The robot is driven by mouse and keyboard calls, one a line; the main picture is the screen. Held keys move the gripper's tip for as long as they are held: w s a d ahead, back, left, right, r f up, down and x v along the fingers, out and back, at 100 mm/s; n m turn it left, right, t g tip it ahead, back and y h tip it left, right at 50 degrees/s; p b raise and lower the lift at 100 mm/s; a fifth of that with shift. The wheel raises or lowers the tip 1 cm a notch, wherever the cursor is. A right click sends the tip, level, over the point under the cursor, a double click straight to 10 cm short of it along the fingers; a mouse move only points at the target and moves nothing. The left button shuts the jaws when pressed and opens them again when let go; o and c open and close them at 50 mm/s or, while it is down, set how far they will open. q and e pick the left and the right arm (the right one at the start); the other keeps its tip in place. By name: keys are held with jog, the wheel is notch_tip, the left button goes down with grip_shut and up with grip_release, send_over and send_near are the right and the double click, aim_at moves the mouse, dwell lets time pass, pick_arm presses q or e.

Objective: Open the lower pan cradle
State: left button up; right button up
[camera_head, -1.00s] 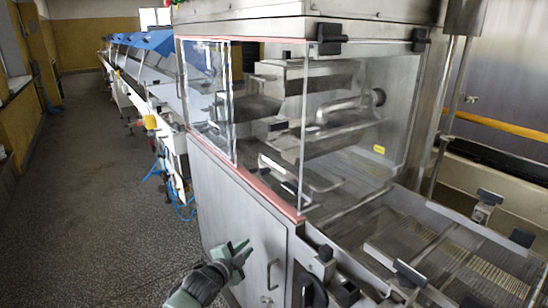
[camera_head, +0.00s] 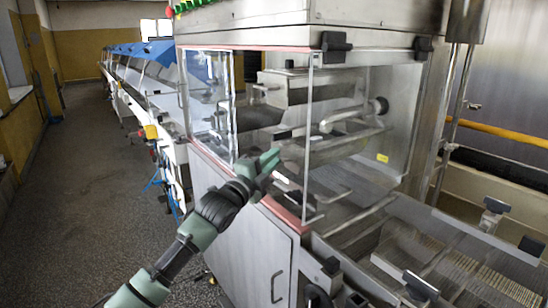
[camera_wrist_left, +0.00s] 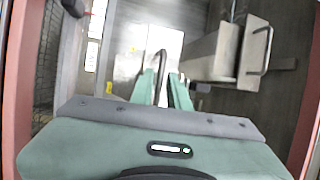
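My left gripper (camera_head: 268,163) is raised at the front opening of the enrober's clear enclosure, its green fingers slightly apart. In the left wrist view, the fingers (camera_wrist_left: 162,88) point inward, and a dark curved bar (camera_wrist_left: 158,62) shows between and beyond them; I cannot tell whether they touch it. Inside the enclosure, a steel box-like part (camera_head: 305,88) sits above another steel pan or cradle (camera_head: 345,147). A steel pan with a bar handle (camera_wrist_left: 230,52) shows right of the fingers in the wrist view. I cannot tell for sure which part is the lower pan cradle. My right gripper is out of view.
A clear panel (camera_head: 309,140) stands just right of the gripper. Reddish frame edges (camera_wrist_left: 305,120) border the opening. A steel cabinet door (camera_head: 245,235) is below, and a mesh conveyor (camera_head: 440,265) is at the lower right. The floor (camera_head: 95,190) at left is clear.

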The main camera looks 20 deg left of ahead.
pick_arm(q)
jog(key=shift+w+d, duration=0.1)
jog(key=shift+w, duration=0.25)
grip_shut()
dwell(1.2)
